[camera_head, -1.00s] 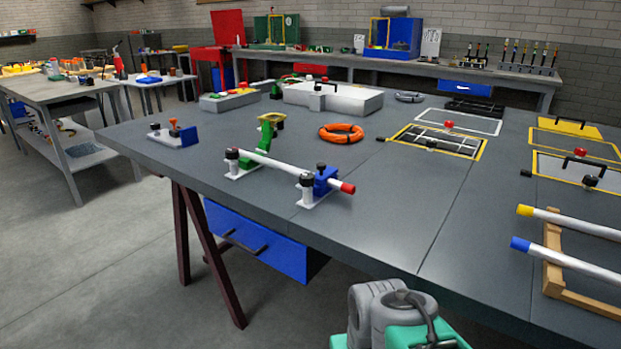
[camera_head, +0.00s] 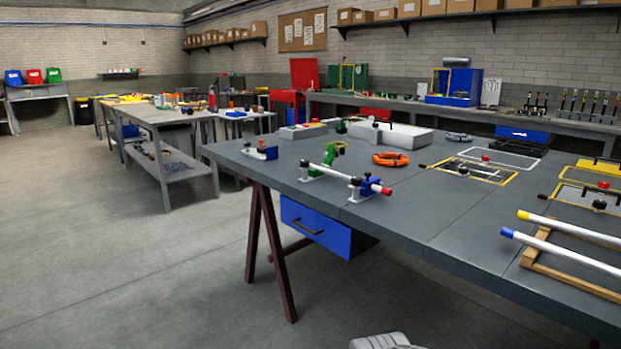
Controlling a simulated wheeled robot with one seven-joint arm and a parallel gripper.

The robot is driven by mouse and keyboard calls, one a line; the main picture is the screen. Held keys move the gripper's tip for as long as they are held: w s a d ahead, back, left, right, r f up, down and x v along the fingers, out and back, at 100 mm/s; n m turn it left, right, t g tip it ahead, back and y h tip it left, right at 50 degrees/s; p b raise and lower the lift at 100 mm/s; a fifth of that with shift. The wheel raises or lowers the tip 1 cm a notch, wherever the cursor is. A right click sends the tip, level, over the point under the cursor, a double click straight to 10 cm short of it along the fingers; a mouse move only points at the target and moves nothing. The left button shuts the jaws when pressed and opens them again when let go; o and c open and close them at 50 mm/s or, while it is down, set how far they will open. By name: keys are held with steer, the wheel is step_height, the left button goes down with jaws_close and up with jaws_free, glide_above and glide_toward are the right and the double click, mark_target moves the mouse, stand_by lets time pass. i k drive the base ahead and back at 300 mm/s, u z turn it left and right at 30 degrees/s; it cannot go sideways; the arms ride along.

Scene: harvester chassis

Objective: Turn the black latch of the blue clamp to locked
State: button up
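The blue clamp (camera_head: 371,187) stands on the dark grey bench, around or against the right part of a white rod with a red end (camera_head: 387,191). A black knob-like part (camera_head: 355,182), perhaps the latch, sits just left of it on a white base. It is too small to tell whether the latch is locked. A green clamp (camera_head: 335,150) stands near the rod's left part, with another black part (camera_head: 304,164) at that end. My gripper is out of view; only a grey piece of my arm shows at the bottom edge.
The bench (camera_head: 440,228) also holds an orange ring (camera_head: 390,159), a grey box (camera_head: 405,137), framed panels and a wooden rack (camera_head: 535,259) with two rods at right. A blue drawer (camera_head: 318,226) hangs under the front edge. The floor left of the bench is clear.

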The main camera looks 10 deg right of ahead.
mark_target(356, 182)
steer(key=u, duration=0.55)
steer(key=i, duration=0.95)
steer(key=z, duration=0.9)
